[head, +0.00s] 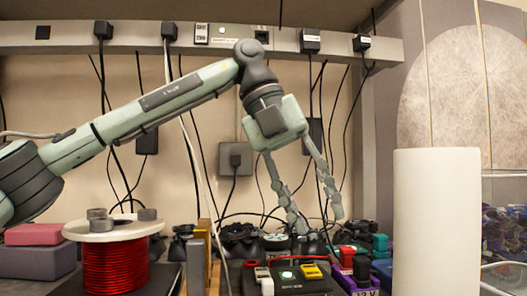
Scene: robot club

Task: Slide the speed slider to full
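My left gripper (318,222) hangs from the arm that comes in from the left. Its two fingers point down and are spread apart, with nothing between them. Below it is a dark control box (322,287) with a lit green button (287,274), a yellow part (312,271) and a white part (263,274). I cannot tell which part is the speed slider, or its setting. The fingertips appear above and behind the box, apart from it. My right gripper is not in view.
A red wire spool (115,265) stands at left, near pink and purple blocks (35,234). A tall white cylinder (436,222) stands at right. A purple block marked 12 V (364,287) sits right of the box. Black cables hang from the power rail (215,38) behind.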

